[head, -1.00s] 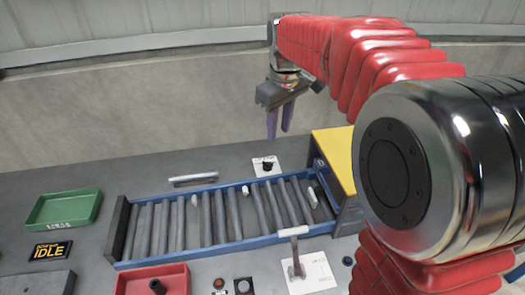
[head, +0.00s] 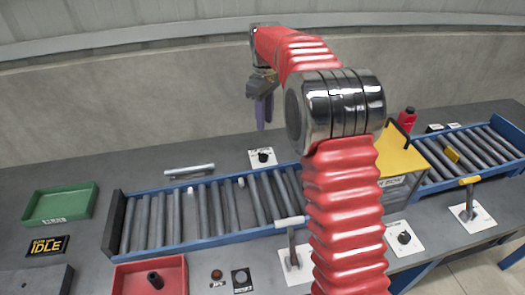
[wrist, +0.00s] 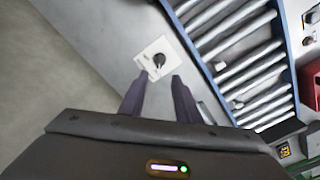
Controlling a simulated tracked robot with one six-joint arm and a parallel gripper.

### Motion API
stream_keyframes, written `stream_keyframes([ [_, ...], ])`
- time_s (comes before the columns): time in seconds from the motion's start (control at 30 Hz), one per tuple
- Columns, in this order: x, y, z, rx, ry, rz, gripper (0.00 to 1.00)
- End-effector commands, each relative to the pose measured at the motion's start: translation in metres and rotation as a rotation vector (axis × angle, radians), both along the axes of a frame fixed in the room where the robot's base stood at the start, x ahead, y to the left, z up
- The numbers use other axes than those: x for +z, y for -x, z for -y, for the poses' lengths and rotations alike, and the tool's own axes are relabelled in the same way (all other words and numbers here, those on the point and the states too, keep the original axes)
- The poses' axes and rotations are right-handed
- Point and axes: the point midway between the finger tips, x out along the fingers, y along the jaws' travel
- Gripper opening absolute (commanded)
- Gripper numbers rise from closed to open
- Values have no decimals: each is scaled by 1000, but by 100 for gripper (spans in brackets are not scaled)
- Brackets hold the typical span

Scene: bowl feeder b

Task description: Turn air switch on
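A black rotary knob on a white plate (head: 262,157) sits behind the left roller conveyor; its label is too small to read. The wrist view shows this knob (wrist: 159,60) just beyond my fingertips, with its plate tilted in the picture. My gripper (head: 264,124) hangs above the back of the bench, fingers pointing down, with the knob below it in the head view. In the wrist view the two purple fingers (wrist: 156,80) are apart with nothing between them. A second black knob on a white plate (head: 404,237) is at the front right; I cannot tell its label.
The blue-framed roller conveyor (head: 180,248) runs in front of the rear knob. A grey bar (head: 189,171) lies left of that knob. A lever with a white handle (head: 291,250) stands at the front. A yellow-topped box (head: 400,158) is to the right. The wall is behind.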

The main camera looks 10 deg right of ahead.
Motion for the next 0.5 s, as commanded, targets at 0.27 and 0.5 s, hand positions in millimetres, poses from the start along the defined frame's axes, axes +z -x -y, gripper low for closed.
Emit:
stream_keyframes([
  [0.27,0,0,0,0,0,0,30],
  [0.5,-13,1,0,0,0,-1,30],
])
